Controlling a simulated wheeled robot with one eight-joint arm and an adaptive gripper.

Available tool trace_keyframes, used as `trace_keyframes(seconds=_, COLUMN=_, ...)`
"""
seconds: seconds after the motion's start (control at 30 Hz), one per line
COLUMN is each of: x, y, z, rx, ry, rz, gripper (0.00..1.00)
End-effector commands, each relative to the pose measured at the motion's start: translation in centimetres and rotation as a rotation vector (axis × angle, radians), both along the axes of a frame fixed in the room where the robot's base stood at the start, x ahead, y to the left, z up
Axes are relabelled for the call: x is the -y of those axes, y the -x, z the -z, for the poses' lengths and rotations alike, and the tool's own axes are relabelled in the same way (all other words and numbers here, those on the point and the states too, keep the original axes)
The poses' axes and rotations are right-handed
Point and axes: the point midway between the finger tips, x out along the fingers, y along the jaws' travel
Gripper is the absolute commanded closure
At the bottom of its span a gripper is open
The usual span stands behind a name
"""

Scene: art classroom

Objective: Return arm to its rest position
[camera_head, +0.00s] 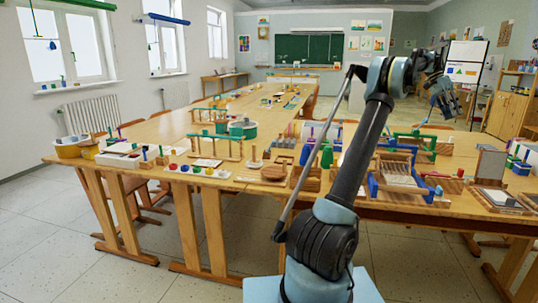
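My arm rises from the bottom middle of the head view, leans up to the right and bends at the top. My gripper (446,100) hangs at the end of it, above the right part of the long wooden table (230,185). It is small and dark here. I cannot tell whether its fingers are apart, and no held object can be made out.
A whiteboard (464,65) and cabinet (510,103) stand at the right. Floor at the front left is clear.

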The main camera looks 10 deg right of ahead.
Motion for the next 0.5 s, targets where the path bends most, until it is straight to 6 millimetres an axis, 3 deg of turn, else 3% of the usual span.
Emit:
trace_keyframes(seconds=0.23, x=-8.8, y=-2.8, z=-2.2, rx=0.043, ry=-0.052, rz=-0.163, gripper=0.67)
trace_keyframes(seconds=0.5, x=-18.5, y=-3.8, z=-3.4, rx=0.086, ry=-0.107, rz=-0.339, gripper=0.67)
